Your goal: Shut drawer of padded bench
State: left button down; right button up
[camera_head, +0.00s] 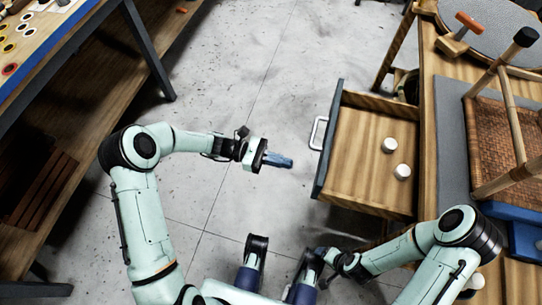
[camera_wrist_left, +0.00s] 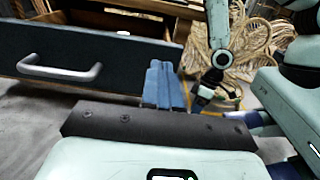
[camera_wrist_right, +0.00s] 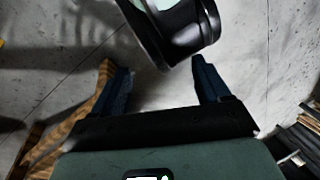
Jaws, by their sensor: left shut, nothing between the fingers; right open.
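The bench drawer (camera_head: 362,172) is pulled out to the left of the padded bench (camera_head: 449,150). Two white round pieces (camera_head: 389,145) lie inside it. Its dark front carries a pale handle (camera_head: 317,132), which also shows at the left of the left wrist view (camera_wrist_left: 60,70). My left gripper (camera_head: 290,162) is shut and empty, a little left of the drawer front and apart from it. My right gripper (camera_head: 318,254) is low in the head view, below the drawer; the right wrist view shows its fingers (camera_wrist_right: 163,88) spread with nothing held.
A woven seat frame (camera_head: 505,130) rests on the bench's grey pad. A wooden workbench (camera_head: 70,70) stands at the left. Coiled rattan (camera_wrist_left: 180,35) shows in the left wrist view. Concrete floor (camera_head: 250,75) is clear between the benches.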

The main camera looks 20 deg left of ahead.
pick_arm(q)
jog(key=d+b, duration=0.1)
jog(key=d, duration=0.6)
jog(key=shift+d, duration=0.3)
pick_arm(e)
jog(key=shift+w+d+f, duration=0.45)
jog(key=shift+w+f, duration=0.15)
jog(key=shift+w, duration=0.25)
pick_arm(q)
jog(key=d, duration=2.4)
jog(key=shift+d+b, duration=0.3)
jog(key=shift+b, duration=0.1)
pick_arm(e)
jog(key=shift+w+d+f+t+h, duration=0.35)
jog(key=shift+w+f+t, duration=0.15)
jog(key=shift+w, duration=0.15)
jog(key=shift+r, duration=0.1)
